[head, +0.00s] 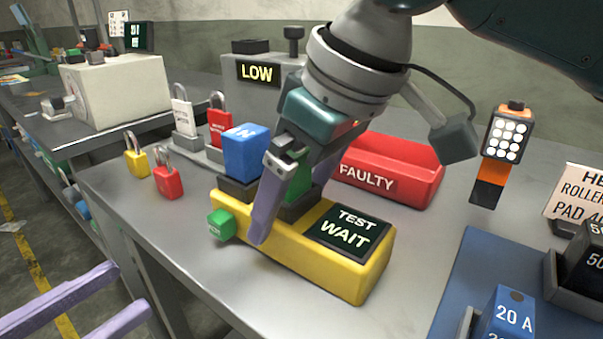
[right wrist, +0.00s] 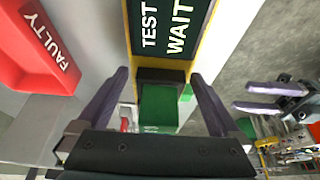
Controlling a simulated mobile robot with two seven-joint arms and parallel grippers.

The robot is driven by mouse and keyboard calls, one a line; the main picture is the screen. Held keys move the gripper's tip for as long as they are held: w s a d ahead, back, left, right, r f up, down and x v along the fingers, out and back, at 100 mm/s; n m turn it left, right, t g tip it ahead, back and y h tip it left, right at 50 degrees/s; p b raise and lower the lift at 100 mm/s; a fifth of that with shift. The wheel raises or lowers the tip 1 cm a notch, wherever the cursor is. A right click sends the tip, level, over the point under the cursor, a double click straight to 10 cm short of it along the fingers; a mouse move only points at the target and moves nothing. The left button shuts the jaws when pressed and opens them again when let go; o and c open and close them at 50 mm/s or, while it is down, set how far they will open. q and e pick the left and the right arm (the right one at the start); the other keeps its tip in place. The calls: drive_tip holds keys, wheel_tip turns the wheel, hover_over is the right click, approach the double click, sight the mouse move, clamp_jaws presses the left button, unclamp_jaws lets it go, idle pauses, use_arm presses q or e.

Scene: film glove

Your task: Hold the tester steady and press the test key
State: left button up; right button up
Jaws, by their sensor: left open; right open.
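The yellow tester (head: 335,267) lies on the grey bench in the head view. Its dark display (head: 348,232) reads TEST WAIT, and it shows in the right wrist view (right wrist: 170,28). A green test key (head: 221,225) sticks out at its left end. A blue block (head: 245,152) stands in a dark socket on the tester. My right gripper (head: 290,210) is over the tester, fingers down and open. In the right wrist view a green block (right wrist: 158,108) lies between its open fingers (right wrist: 160,76); contact cannot be told. My left gripper (head: 128,290) is open and empty at lower left, apart from the tester.
A red FAULTY bin (head: 398,168) stands behind the tester. Padlocks (head: 168,182) sit at the left, and a grey LOW box (head: 262,72) is at the back. A blue tray (head: 462,268) with fuse blocks is at the right. The bench front left of the tester is clear.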

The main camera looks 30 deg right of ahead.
clamp_jaws()
use_arm(q)
clamp_jaws()
idle(1.0)
idle(1.4)
